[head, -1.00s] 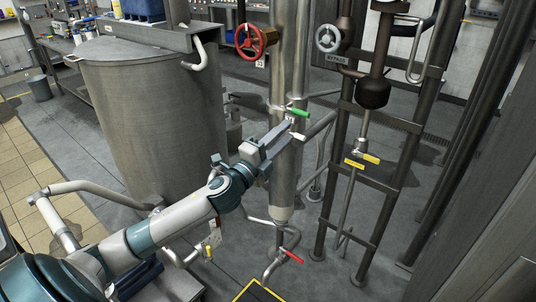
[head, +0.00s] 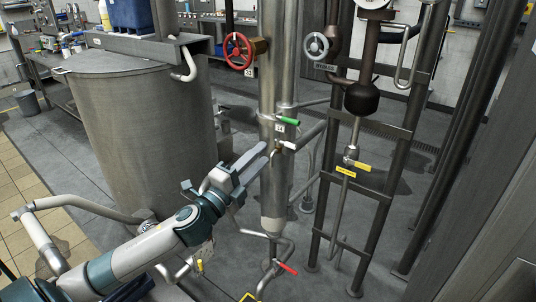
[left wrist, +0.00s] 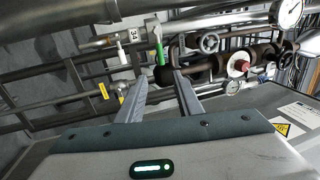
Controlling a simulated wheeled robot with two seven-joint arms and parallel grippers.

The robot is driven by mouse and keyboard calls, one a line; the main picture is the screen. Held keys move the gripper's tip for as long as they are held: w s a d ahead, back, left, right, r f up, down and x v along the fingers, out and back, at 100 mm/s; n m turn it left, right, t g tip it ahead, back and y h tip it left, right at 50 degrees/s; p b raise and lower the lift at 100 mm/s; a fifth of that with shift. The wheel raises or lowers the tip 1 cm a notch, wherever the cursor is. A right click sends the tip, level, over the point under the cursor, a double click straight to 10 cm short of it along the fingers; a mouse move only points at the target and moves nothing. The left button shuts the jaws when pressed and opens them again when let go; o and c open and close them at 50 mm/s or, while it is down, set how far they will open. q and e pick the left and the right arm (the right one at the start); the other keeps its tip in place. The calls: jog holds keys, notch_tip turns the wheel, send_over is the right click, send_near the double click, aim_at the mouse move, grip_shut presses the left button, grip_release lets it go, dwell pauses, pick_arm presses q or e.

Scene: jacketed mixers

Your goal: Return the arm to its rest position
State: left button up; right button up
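My left gripper (head: 262,156) reaches in from the lower left in the head view, its fingers pointing up and right toward the vertical steel pipe. In the left wrist view the two fingers of the left gripper (left wrist: 158,82) stand apart with nothing between them. The green valve handle (head: 290,121) is on the steel pipe, above and right of the fingertips. The green handle (left wrist: 158,45) also shows in the left wrist view, beyond the fingertips. My right gripper is in neither view.
A large grey mixer vessel (head: 150,130) stands left of the steel pipe (head: 271,195). A red handwheel (head: 238,50) and a grey handwheel (head: 316,46) are above. A red lever (head: 287,268) is low by the pipe. A dark frame (head: 391,190) stands to the right.

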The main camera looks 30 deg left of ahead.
pick_arm(q)
jog(key=shift+f, duration=0.1)
notch_tip(320, 180, down, 23)
jog(key=w+a+n+g+y, duration=0.1)
jog(key=a+n+g+y, duration=0.15)
jog(key=n+g, duration=0.2)
jog(key=s+d+f+n+g, duration=0.1)
jog(key=s+f+n, duration=0.15)
jog(key=f, duration=0.75)
jog(key=s+d+f+n+g, duration=0.15)
jog(key=s+f, duration=0.25)
jog(key=f, duration=0.6)
jog(key=s+d+f+n+g+h, duration=0.15)
jog(key=s+d+f, duration=0.25)
jog(key=s+f, duration=0.45)
jog(key=s+d+f+n+g, duration=0.35)
jog(key=s+f, duration=0.25)
jog(key=f, duration=0.6)
jog(key=s+d+f+n+g, duration=0.1)
jog(key=s+d+f, duration=0.4)
jog(key=s, duration=0.3)
jog(key=s+d+f+n+g, duration=0.1)
jog(key=s+d+f+n, duration=0.1)
jog(key=s+d+f, duration=0.3)
jog(key=s+d, duration=0.1)
jog(key=s, duration=0.3)
jog(key=shift+s+d+f+h, duration=0.15)
jog(key=shift+d+f+h, duration=0.1)
jog(key=shift+h, duration=0.15)
jog(key=shift+a, duration=0.2)
